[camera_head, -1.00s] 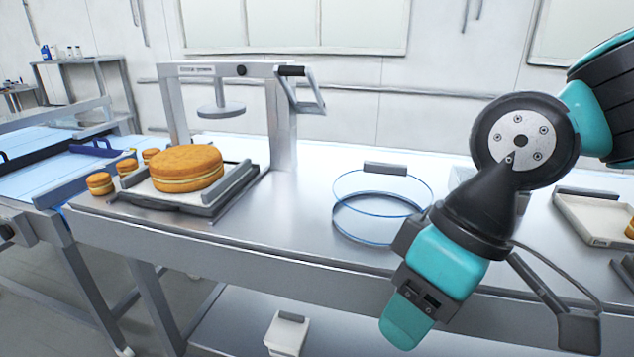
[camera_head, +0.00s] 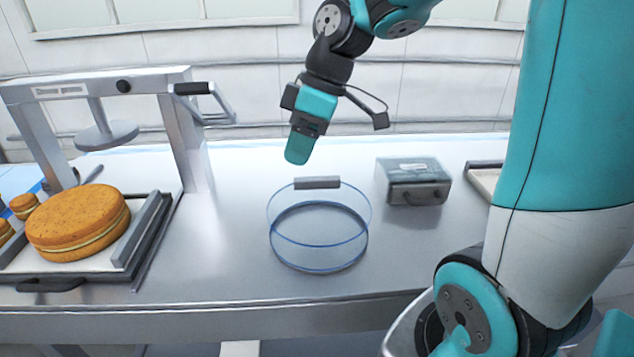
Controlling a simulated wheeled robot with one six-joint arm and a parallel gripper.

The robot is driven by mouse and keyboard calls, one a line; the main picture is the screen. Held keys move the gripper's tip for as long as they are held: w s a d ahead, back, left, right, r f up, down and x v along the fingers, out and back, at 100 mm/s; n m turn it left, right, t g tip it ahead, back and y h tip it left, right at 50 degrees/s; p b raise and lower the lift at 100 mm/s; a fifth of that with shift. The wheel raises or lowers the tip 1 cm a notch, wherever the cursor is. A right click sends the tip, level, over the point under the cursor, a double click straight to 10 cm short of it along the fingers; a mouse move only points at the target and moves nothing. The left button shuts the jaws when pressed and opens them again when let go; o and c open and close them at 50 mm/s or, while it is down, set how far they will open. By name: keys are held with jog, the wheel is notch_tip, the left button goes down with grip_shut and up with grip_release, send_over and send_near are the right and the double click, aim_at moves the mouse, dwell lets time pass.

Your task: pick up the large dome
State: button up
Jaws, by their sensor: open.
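The large dome (camera_head: 320,248) is a clear, round cover with blue-tinted rims and a grey bar handle (camera_head: 317,183) on top. It stands upright on the steel table in the middle of the head view. My gripper (camera_head: 298,150) is above the table, up and slightly left of the handle in the picture, and apart from it. Its jaws are open and appear empty; the teal finger hides most of the gap between them.
A press frame (camera_head: 180,130) with a lever stands at the left. A large filled round (camera_head: 78,222) lies on a tray there, with smaller rounds beside it. A grey box with a handle (camera_head: 412,182) sits right of the dome. The table in front of the dome is clear.

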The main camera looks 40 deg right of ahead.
jog(key=n+t+p, duration=0.1)
jog(key=n+p, duration=0.1)
jog(key=p, duration=0.1)
send_near(319, 178)
jog(key=f+p, duration=0.1)
jog(key=w+a+f+p, duration=0.1)
jog(key=p, duration=0.1)
jog(key=shift+w+a+f, duration=0.1)
jog(key=shift+w+a, duration=0.25)
jog(key=shift+h, duration=0.3)
jog(key=p+x, duration=0.1)
jog(key=x, duration=0.1)
jog(key=p+x, duration=0.1)
jog(key=x, duration=0.1)
jog(key=s+p+x, duration=0.1)
jog(key=shift+w+f, duration=0.15)
jog(key=shift+f, duration=0.6)
jog(key=shift+f, duration=0.2)
grip_shut()
